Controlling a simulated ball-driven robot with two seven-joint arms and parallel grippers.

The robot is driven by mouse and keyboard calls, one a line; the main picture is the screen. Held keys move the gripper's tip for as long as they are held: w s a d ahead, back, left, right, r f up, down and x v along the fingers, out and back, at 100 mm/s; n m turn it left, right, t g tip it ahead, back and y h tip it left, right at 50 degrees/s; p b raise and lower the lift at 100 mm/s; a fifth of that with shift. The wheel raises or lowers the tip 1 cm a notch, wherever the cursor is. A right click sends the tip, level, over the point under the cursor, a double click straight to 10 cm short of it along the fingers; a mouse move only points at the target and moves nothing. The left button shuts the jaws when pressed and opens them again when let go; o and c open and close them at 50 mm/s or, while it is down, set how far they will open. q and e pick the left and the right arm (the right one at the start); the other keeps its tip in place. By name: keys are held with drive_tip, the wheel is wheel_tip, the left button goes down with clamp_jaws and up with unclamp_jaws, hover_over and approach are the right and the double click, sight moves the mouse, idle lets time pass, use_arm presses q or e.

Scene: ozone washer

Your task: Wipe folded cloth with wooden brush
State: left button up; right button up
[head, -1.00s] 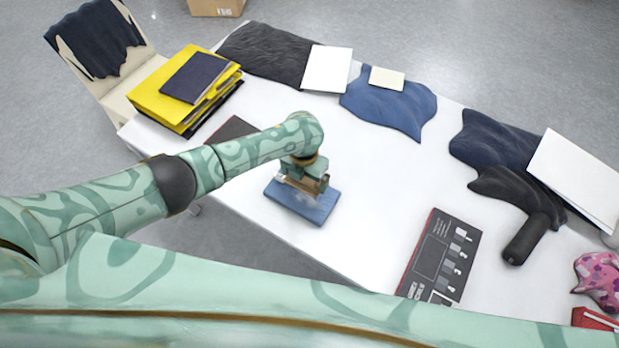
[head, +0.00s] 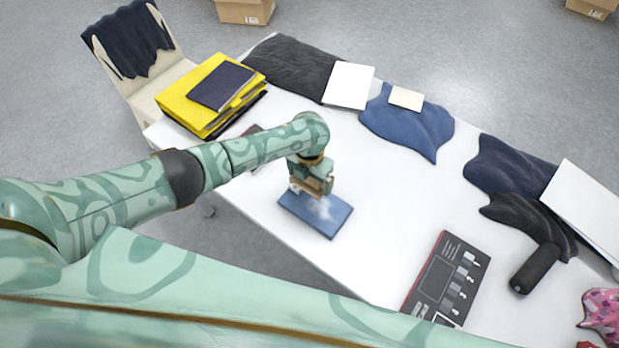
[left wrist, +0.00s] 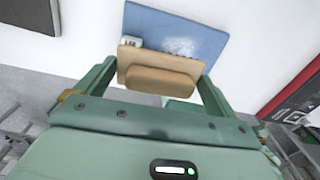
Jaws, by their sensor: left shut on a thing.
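The folded cloth (head: 327,219) is a flat blue rectangle on the white table near its front edge. A whitish patch shows on its upper face, also in the left wrist view (left wrist: 182,38). My right gripper is not in view.
Yellow folders (head: 200,108) with a dark notebook stand at the table's left end. Dark garments and white sheets line the far side. A black-and-red printed board (head: 445,283) and a black-handled thing (head: 535,268) lie to the right. The table's middle (head: 385,205) is clear.

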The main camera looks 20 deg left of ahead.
use_arm(q)
drive_tip(key=shift+r+p, duration=0.95)
drive_tip(key=shift+r, duration=0.5)
drive_tip(key=shift+r, duration=0.1)
wheel_tip(320, 180, up, 3)
drive_tip(key=p, duration=0.3)
